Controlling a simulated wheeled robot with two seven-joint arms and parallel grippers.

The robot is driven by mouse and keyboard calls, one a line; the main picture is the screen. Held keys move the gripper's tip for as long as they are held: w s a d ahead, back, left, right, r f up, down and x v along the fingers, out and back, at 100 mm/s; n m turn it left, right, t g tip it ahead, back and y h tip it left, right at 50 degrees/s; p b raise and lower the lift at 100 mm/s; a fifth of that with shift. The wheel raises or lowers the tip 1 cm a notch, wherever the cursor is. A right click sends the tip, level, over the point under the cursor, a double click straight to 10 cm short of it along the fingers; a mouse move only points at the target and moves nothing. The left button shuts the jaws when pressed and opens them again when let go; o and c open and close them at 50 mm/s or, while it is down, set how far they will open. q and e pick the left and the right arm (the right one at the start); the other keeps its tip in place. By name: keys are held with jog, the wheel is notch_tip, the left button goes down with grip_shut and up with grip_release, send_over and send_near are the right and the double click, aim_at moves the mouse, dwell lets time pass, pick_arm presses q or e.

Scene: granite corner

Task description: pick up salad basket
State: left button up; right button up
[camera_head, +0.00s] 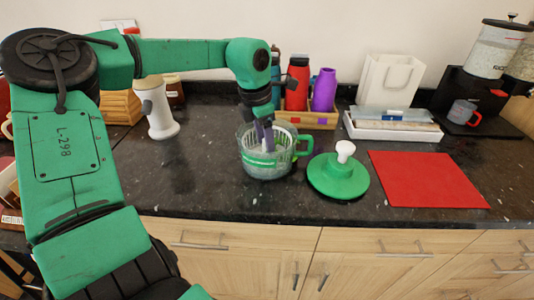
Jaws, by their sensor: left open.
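The white slatted salad basket (285,141) sits inside a clear bowl (263,170) with a green handle, on the dark granite counter. A green lid with a white knob (338,177) lies on the counter to the right of the bowl. My left gripper (267,145) points down into the basket from above, and its fingers are open. The fingertips are low in the basket, and I cannot tell whether they touch its wall. My right gripper does not show.
A red mat (425,180) lies right of the lid. A white pepper-mill-like container (156,110) stands at left. Behind are red (297,84) and purple (324,90) bottles, a white bag (388,82) and a white tray (392,131). A coffee machine (475,85) stands far right.

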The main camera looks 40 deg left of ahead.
pick_arm(q)
jog(key=f, duration=0.2)
jog(key=shift+w+f, duration=0.25)
jog(key=shift+f, duration=0.1)
jog(key=shift+r, duration=0.1)
grip_shut()
notch_tip(320, 180, up, 20)
